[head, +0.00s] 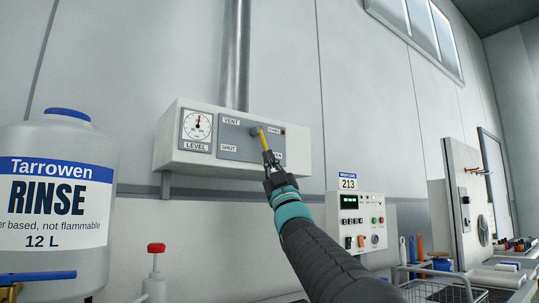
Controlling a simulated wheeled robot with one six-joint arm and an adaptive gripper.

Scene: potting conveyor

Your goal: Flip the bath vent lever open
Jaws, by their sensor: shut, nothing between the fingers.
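The vent lever (263,139) is a thin yellow-orange bar at a dark round hub on the grey plate (236,138) of a white wall box. In the picture it slants from upper left to lower right. The plate reads VENT at upper left and SHUT at lower left; another label at lower right is partly hidden. My gripper (268,158) is shut and empty, with its fingertips at the lever's lower end in the picture. I cannot tell whether they touch it.
A level gauge (198,125) sits on the box's left. A large RINSE jug (55,150) and a red-capped bottle (156,270) stand at left. A control panel (355,215) marked 213 and a wire basket (440,290) are at right.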

